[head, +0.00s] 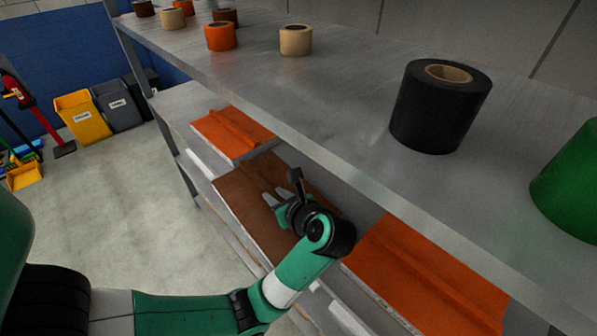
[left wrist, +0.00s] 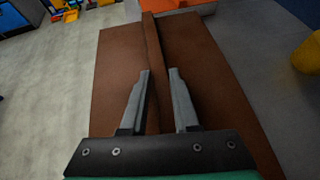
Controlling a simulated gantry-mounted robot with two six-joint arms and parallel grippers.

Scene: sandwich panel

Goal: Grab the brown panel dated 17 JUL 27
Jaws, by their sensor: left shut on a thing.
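The brown panel (head: 238,208) lies on the lower shelf between two orange panels, partly under the upper shelf. It has a raised rib along its length. My left gripper (head: 274,197) reaches down over it. In the left wrist view, the fingers (left wrist: 160,75) stand on either side of the rib of the brown panel (left wrist: 120,60) and are shut on it. No date label can be read on the panel in either view. My right gripper is not in view.
Orange panels lie beyond (head: 236,130) and nearer (head: 430,275) on the lower shelf. The upper shelf (head: 330,100) overhangs them and holds a black roll (head: 430,120), a green roll (head: 572,185) and several smaller rolls. Open floor (head: 110,190) lies to the left.

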